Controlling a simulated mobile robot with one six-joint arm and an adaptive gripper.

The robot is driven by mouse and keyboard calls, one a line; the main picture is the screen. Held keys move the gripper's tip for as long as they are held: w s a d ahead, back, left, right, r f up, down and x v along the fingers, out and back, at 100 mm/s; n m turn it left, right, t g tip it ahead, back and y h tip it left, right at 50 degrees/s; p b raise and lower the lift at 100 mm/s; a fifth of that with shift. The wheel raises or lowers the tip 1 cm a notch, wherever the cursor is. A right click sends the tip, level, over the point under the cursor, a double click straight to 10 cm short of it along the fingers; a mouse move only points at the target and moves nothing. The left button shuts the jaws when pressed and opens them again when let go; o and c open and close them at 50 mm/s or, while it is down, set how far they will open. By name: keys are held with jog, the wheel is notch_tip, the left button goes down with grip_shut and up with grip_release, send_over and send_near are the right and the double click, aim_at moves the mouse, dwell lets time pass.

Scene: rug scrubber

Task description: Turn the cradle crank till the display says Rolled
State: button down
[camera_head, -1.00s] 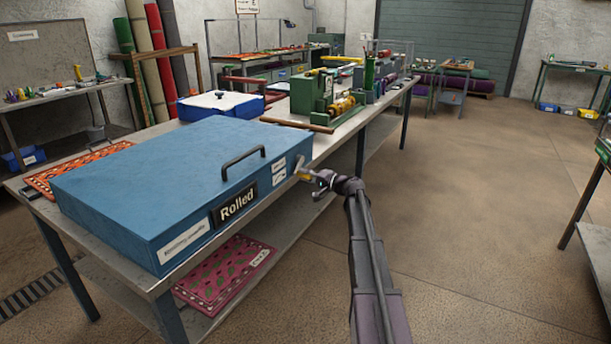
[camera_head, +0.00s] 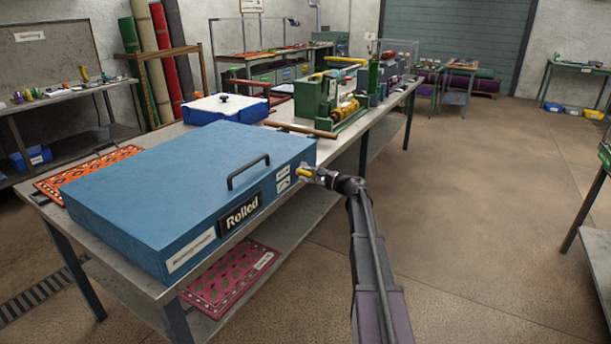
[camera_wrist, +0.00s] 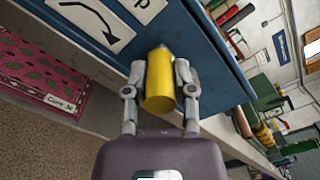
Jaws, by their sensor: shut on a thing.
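The large blue box (camera_head: 170,180) lies on the metal table, with a dark handle (camera_head: 248,171) on its lid. The dark display (camera_head: 241,212) on its front side reads "Rolled". The yellow crank grip (camera_wrist: 160,82) sticks out from the box's side near its right end, and it shows small in the head view (camera_head: 303,172). My gripper (camera_wrist: 160,88) has one finger on each side of the yellow grip and is shut on it. The rest of the crank is mostly hidden behind the grip and fingers.
A white label with a curved arrow (camera_wrist: 92,18) is beside the crank. A green machine (camera_head: 318,100) and a blue-and-white box (camera_head: 225,108) stand farther back on the table. A pink patterned rug (camera_head: 230,280) lies on the lower shelf. The floor to the right is open.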

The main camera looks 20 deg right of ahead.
jog(key=m, duration=0.1)
jog(key=r+m+p, duration=0.1)
jog(key=r+m, duration=0.1)
jog(key=shift+w+d+m+p, duration=0.1)
jog(key=shift+d+m+p, duration=0.2)
jog(key=shift+m, duration=0.1)
jog(key=m, duration=0.2)
jog(key=r+p, duration=0.1)
jog(key=shift+w+d+m, duration=0.2)
jog(key=shift+w+m, duration=0.05)
jog(key=shift+m, duration=0.15)
jog(key=shift+w+d+r+m+p, duration=0.2)
jog(key=shift+d+m, duration=0.05)
jog(key=shift+m, duration=0.6)
jog(key=shift+w+d+r+m+p, duration=0.15)
jog(key=shift+d+r+m+p, duration=0.1)
jog(key=shift+m, duration=0.55)
jog(key=shift+w+d+r+m+p, duration=0.15)
jog(key=shift+w+d+r+m, duration=0.1)
jog(key=shift+m, duration=0.6)
jog(key=shift+c, duration=2.2)
grip_release()
jog(key=shift+s, duration=0.15)
jog(key=v, duration=1.2)
